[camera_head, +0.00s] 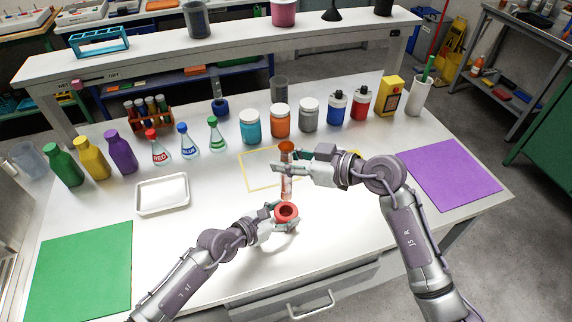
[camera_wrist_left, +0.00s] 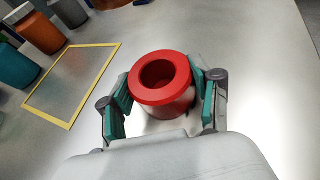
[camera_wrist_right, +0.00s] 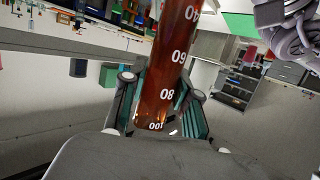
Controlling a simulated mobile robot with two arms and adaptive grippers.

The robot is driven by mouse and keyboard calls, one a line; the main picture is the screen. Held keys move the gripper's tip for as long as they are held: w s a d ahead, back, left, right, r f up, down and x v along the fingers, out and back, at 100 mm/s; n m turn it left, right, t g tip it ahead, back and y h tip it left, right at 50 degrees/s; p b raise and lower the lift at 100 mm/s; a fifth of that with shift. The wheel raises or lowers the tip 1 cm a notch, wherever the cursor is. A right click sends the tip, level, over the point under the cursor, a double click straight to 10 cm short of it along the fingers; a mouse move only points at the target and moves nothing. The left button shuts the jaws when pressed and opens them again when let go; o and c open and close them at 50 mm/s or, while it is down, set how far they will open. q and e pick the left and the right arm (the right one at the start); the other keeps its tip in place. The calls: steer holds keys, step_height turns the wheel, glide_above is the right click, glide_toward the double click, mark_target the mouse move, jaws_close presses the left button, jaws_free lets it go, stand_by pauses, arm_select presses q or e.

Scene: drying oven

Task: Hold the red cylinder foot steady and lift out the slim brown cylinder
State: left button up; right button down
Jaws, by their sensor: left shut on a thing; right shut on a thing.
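The red cylinder foot (camera_head: 287,212) is a thick ring standing on the white table, near the front. My left gripper (camera_head: 279,219) is shut on it. In the left wrist view the foot (camera_wrist_left: 163,93) sits between the two fingers, and its round hole is empty. The slim brown cylinder (camera_head: 286,189) is upright above the foot, clear of its hole, with its orange-brown top rim in view. My right gripper (camera_head: 290,171) is shut on it. In the right wrist view the brown cylinder (camera_wrist_right: 164,70), with white scale numbers, is between the fingers.
A yellow outlined square (camera_head: 257,182) lies on the table behind the foot. A row of jars, including an orange one (camera_head: 280,121), and flasks stands at the back. A white tray (camera_head: 162,194) is to the left. Green (camera_head: 82,270) and purple (camera_head: 452,177) mats lie at the sides.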

arm_select(q)
steer(key=o, duration=1.2)
